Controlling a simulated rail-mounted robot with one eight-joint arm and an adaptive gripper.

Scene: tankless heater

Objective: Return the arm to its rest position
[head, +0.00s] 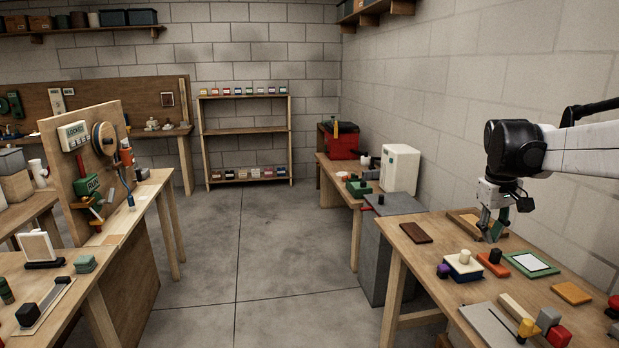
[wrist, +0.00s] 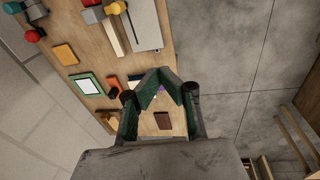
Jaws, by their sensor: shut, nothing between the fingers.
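My gripper (head: 492,230) shows at the right in the head view, at the end of my white and black arm. It points down over the back part of the right-hand workbench (head: 450,293). In the wrist view my gripper (wrist: 159,82) has its green-lined fingers meeting at the tips, with nothing between them. The bench top lies beyond the fingers, and a dark brown block (wrist: 163,121) shows between the finger links. I cannot tell the exact height of the fingertips above the bench.
On the bench are a shallow wooden tray (head: 463,218), a dark brown block (head: 415,232), a green-framed panel (head: 531,264), a white and blue box (head: 463,267) and an orange block (head: 571,293). A block wall (head: 520,60) stands to the right. Open floor (head: 255,290) lies left of the bench.

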